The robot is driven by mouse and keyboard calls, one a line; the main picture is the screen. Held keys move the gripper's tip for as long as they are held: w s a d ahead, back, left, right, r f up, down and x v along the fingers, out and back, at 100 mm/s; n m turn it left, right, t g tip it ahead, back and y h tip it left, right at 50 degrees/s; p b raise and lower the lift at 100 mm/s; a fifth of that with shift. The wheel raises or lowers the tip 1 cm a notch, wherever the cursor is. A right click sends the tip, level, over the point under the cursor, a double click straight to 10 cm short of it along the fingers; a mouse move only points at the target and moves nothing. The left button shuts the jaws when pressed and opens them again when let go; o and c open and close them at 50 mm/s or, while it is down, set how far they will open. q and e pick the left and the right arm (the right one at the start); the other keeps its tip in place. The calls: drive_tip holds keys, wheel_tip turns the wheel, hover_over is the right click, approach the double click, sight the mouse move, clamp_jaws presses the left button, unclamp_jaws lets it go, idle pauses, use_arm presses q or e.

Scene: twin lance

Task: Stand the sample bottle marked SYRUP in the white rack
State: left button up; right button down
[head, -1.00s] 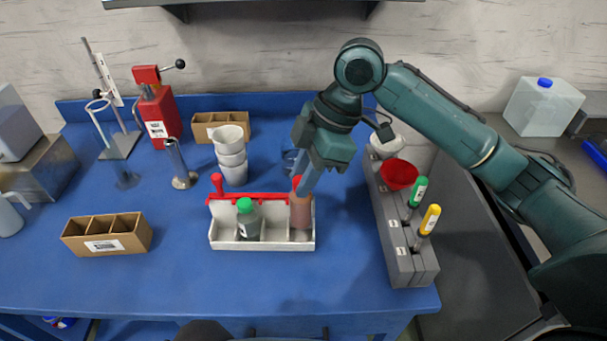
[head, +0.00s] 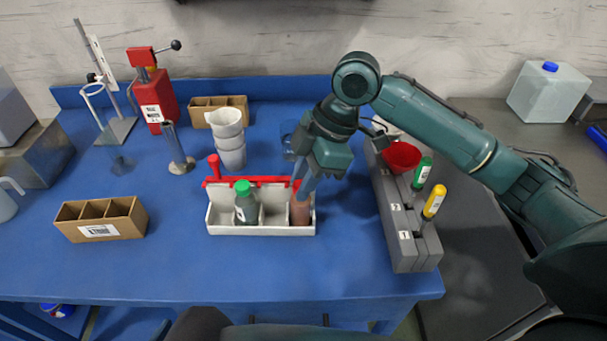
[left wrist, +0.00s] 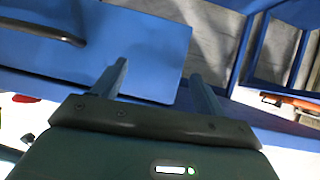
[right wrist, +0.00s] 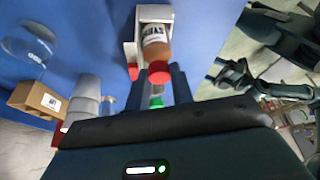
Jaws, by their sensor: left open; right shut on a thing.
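The SYRUP bottle (head: 300,211), brown with a red cap, is upright in the right compartment of the white rack (head: 262,231). Its label reads SYRUP in the right wrist view (right wrist: 155,36). My right gripper (head: 304,186) is shut on the bottle from above; its fingers hide part of the cap and neck. The rack's front wall hides the bottle's base, so I cannot tell whether it touches the floor. My left gripper (left wrist: 158,82) is open and empty in the left wrist view.
A green-capped bottle (head: 246,206) stands in the rack's middle compartment; the left one looks empty. A grey holder (head: 403,222) stands right, a cardboard box (head: 101,220) left.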

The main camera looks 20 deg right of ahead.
drive_tip(key=c, duration=1.1)
unclamp_jaws()
drive_tip(key=v, duration=1.3)
drive_tip(key=shift+r+p, duration=0.1)
drive_tip(key=shift+p, duration=0.25)
drive_tip(key=shift+s, duration=0.1)
